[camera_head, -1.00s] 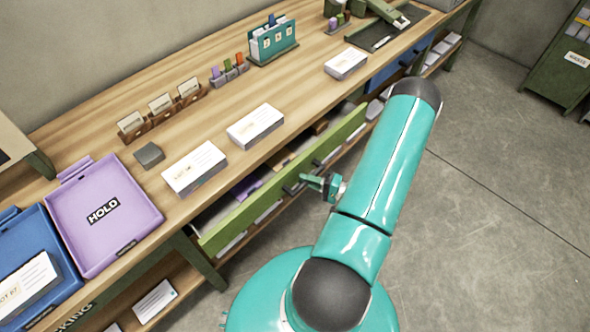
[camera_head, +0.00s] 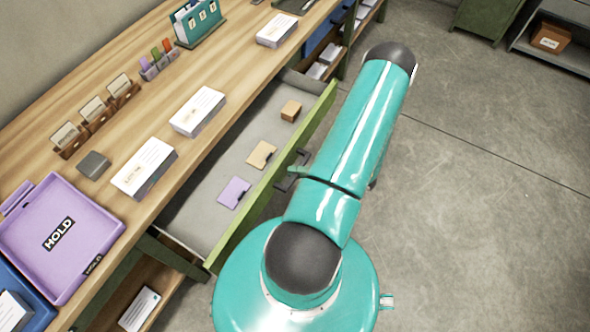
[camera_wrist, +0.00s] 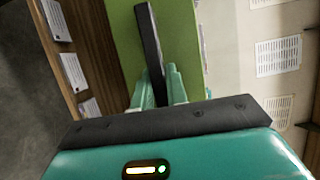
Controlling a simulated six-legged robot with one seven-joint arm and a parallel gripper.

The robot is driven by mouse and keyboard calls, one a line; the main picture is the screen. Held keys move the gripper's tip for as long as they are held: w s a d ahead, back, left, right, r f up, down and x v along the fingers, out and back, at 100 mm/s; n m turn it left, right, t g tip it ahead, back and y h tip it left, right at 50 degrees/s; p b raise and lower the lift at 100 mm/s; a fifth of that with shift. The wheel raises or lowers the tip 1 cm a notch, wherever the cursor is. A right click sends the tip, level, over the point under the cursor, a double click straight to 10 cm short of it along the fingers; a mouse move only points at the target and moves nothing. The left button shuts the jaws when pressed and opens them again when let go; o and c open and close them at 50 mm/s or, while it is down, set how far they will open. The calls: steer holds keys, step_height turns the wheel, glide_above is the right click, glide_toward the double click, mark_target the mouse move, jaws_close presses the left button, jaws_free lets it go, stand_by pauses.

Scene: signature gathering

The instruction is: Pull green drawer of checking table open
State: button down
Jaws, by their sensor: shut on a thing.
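The green drawer (camera_head: 318,128) of the wooden checking table (camera_head: 118,98) is pulled well out. Its grey bottom shows, with a purple card (camera_head: 234,192), a tan card (camera_head: 261,154) and a small brown box (camera_head: 291,110) lying in it. A dark bar handle (camera_wrist: 150,50) stands on the green front. My gripper (camera_wrist: 158,88) is shut on this handle, with one teal finger on each side of it in the wrist view. In the head view my arm hides most of the gripper; the handle (camera_head: 292,171) shows beside it.
On the tabletop are a purple HOLD tray (camera_head: 62,238), white card stacks (camera_head: 198,111), a small grey block (camera_head: 93,165) and a teal card holder (camera_head: 197,22). A lower shelf holds papers (camera_head: 139,308). The grey floor (camera_head: 470,190) to the right is clear.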

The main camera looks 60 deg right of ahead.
steer(key=c, duration=1.4)
jaws_free()
steer(key=v, duration=1.4)
steer(key=shift+w, duration=0.1)
